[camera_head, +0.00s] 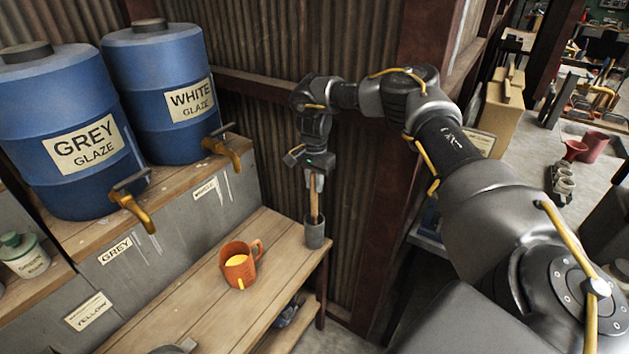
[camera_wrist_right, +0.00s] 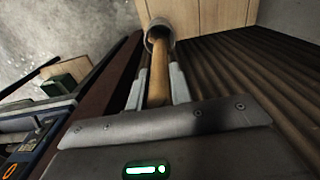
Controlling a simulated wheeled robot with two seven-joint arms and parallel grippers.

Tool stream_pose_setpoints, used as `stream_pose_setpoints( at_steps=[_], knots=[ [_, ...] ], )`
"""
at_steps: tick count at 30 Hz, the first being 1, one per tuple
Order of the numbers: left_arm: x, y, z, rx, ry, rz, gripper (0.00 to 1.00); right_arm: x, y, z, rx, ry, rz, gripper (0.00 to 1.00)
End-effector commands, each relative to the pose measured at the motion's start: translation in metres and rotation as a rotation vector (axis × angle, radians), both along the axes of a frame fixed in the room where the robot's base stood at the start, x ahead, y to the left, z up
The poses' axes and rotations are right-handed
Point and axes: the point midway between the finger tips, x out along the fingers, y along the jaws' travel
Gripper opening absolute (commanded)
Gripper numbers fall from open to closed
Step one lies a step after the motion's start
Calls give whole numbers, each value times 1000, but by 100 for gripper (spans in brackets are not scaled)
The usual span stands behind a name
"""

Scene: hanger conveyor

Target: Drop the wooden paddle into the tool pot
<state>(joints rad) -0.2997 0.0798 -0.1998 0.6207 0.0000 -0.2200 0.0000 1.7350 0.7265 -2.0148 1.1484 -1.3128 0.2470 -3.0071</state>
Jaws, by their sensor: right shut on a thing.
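The wooden paddle (camera_head: 314,205) hangs upright from my right gripper (camera_head: 314,180), which is shut on it. Its lower end is at the mouth of the grey tool pot (camera_head: 315,234), at the right end of the wooden bench. In the right wrist view, the paddle (camera_wrist_right: 158,70) runs between the fingers of my right gripper (camera_wrist_right: 158,92) and its far end reaches into the opening of the pot (camera_wrist_right: 160,28). How deep the paddle is in the pot is hard to tell. My left gripper is not in view.
An orange jug (camera_head: 238,268) with yellow contents stands on the wooden bench (camera_head: 205,300), left of the pot. Blue glaze barrels, GREY (camera_head: 60,110) and WHITE (camera_head: 160,75), stand on a shelf behind with brass taps. A corrugated wall (camera_head: 270,140) rises close behind the pot.

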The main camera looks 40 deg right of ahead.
Motion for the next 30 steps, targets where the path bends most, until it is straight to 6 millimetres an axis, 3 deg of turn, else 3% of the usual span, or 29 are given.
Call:
stream_pose_setpoints(
  at_steps=[20, 21, 24, 26, 30],
  knots=[
    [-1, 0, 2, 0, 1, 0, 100, 0, 0, -12, 0, 0, 0, 0],
    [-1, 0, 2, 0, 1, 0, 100, 0, 0, -12, 0, 0, 0, 24],
    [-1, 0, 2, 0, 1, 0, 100, 0, 0, -12, 0, 0, 0, 37],
    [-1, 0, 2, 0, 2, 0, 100, 0, 0, -12, 0, 0, 0, 43],
    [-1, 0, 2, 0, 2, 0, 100, 0, 0, -12, 0, 0, 0, 43]
  ],
)
